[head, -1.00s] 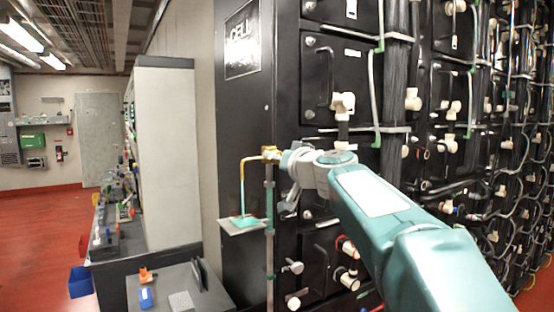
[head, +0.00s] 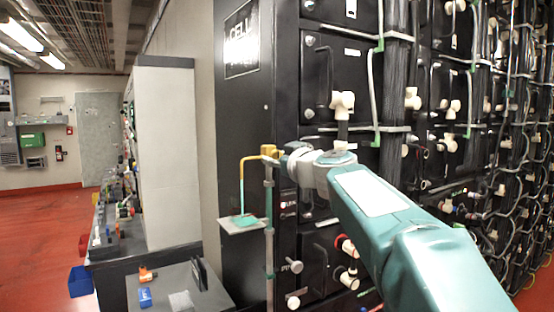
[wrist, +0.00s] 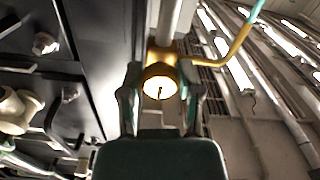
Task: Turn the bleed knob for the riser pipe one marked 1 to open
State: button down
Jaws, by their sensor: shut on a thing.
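In the head view my gripper (head: 283,160) meets the brass fitting (head: 268,152) at the top of the grey riser pipe (head: 269,235). A bent spout (head: 246,162), yellow above and teal lower down, runs from the fitting to a small tray (head: 236,229) with a teal patch. No number 1 is readable.
A black battery cabinet (head: 245,110) stands right behind the pipe, with cables and white fittings further right. Red floor (head: 40,215) is open at far left.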

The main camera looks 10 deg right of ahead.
dwell(0.3)
jog(key=shift+c, duration=1.5)
grip_release()
jog(key=shift+a, duration=0.15)
jog(key=shift+r, duration=0.1)
jog(key=v, duration=1.1)
jog(key=shift+s, duration=0.35)
jog(key=s+a+f+m+g+h, duration=0.1)
jog(key=s+a+f+g, duration=0.25)
jog(key=s+f, duration=0.4)
jog(key=s+a+f+m+g, duration=0.1)
jog(key=s+a+f+g, duration=0.3)
jog(key=f, duration=0.7)
jog(key=s+d+f+m+g+h, duration=0.4)
jog(key=s+f, duration=0.9)
jog(key=f, duration=0.2)
jog(key=shift+s+d+h, duration=0.2)
jog(key=shift+s+h, duration=0.1)
jog(key=shift+s, duration=0.1)
